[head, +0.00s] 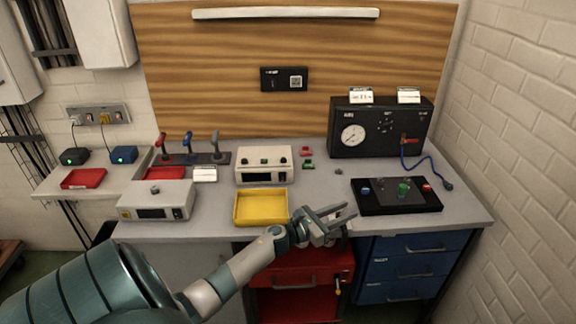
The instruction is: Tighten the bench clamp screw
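I cannot clearly make out a bench clamp screw. A black plate (372,207) lies on the right of the workbench (330,185), carrying a green knob (403,189), a blue knob (365,189) and a red knob (427,188). My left gripper (350,211) is over the bench's front edge, between the yellow tray and the black plate. Its fingers are apart and point right toward the plate, with nothing seen between them. It appears clear of the plate. My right gripper is out of view.
A yellow tray (261,221) sits left of my gripper. A black gauge box (370,121) with a blue cable (424,163) stands behind the plate. White instruments (157,201) and a lever row (195,157) are further left. Red (305,268) and blue drawers (408,262) are below.

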